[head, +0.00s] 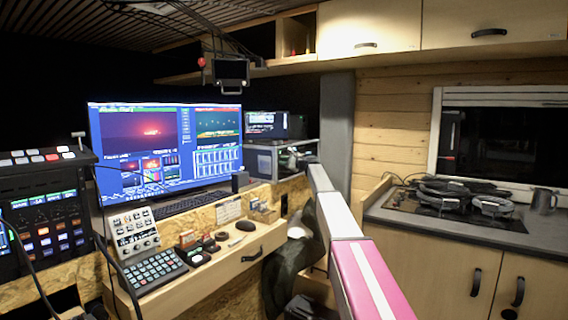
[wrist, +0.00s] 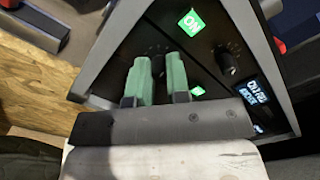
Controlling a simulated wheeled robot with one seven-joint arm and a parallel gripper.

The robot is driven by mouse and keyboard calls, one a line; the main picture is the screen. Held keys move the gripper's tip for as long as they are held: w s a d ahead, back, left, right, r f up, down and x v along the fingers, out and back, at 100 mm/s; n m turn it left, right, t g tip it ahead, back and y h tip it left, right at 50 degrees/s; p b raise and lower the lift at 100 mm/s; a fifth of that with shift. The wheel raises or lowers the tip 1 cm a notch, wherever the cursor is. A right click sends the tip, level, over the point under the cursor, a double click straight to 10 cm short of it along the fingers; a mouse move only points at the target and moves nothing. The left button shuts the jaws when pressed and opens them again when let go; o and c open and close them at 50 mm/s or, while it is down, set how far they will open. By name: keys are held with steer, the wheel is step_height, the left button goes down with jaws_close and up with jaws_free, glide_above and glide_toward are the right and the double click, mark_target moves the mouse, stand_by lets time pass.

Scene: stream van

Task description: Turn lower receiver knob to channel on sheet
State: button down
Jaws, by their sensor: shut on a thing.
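The receiver front (wrist: 208,62) fills much of the wrist view, seen at a tilt. My gripper (wrist: 160,62) has its two green fingertips up against this panel, shut on a knob between them. The fingers hide that knob; only dial marks show around it. A second black knob (wrist: 228,60) with dial marks is free to the right. A lit channel display (wrist: 257,92) is beside it, its text too small to read surely. In the head view my gripper (head: 300,156) is at the receiver stack (head: 262,162). A small pale sheet (head: 228,210) stands at the desk's back; its writing is unreadable.
A large monitor (head: 165,148) stands left of the receivers. A stove (head: 445,200) and counter are at the right.

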steer(key=n, duration=0.5)
steer(key=shift+n, duration=0.4)
stand_by(0.3)
steer(key=c, duration=1.1)
jaws_free()
steer(key=shift+s+d, duration=0.1)
steer(key=v, duration=1)
steer(key=shift+s+d, duration=0.25)
